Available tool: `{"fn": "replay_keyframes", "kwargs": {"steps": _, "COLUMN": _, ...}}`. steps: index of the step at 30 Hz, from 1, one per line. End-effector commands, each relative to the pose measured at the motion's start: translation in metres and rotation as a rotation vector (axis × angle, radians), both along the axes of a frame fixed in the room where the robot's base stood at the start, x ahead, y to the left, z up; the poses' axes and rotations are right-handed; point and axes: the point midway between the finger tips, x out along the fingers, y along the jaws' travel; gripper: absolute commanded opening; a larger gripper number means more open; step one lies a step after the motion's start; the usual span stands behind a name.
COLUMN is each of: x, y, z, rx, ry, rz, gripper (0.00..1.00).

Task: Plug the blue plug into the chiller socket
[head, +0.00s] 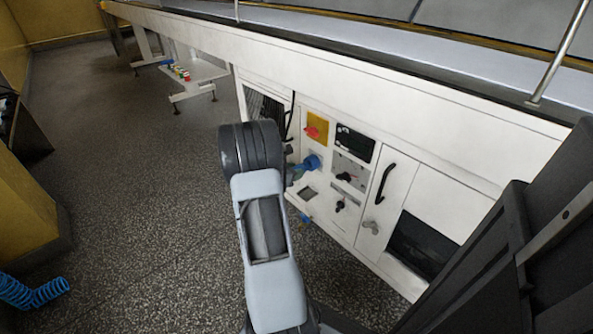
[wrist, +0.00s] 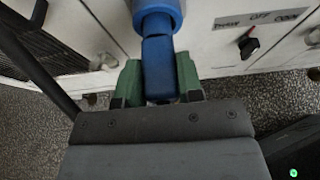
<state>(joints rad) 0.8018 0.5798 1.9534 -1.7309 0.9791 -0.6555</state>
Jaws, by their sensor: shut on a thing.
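The blue plug (wrist: 158,68) is between the green-tipped fingers of my gripper (wrist: 158,82) in the wrist view. The fingers are shut on its body from both sides. Its front end meets a wider round blue collar (wrist: 157,12) at the top of the picture, in line with the plug; I cannot tell how deep it sits or which part is the socket. In the head view a blue round part (head: 312,162) shows at the white chiller panel (head: 347,214), just past my arm. My arm hides most of the gripper and plug there.
The panel carries a yellow plate with a red switch (head: 316,126), a dark display (head: 353,144), black knobs and a black door handle (head: 386,180). A dark grille (wrist: 40,60) is left in the wrist view. Speckled floor (head: 130,200) lies open at left.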

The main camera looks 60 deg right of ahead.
Motion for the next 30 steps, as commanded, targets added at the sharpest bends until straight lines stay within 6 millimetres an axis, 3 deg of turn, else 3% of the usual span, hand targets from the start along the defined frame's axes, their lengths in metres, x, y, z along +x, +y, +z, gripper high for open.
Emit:
{"fn": "replay_keyframes", "kwargs": {"steps": 15, "x": 0.006, "y": 0.019, "z": 0.001, "rx": -0.001, "ry": 0.001, "rz": -0.001, "gripper": 0.00}}
{"fn": "replay_keyframes", "kwargs": {"steps": 30, "x": 0.006, "y": 0.020, "z": 0.001, "rx": -0.002, "ry": 0.000, "rz": -0.001, "gripper": 0.00}}
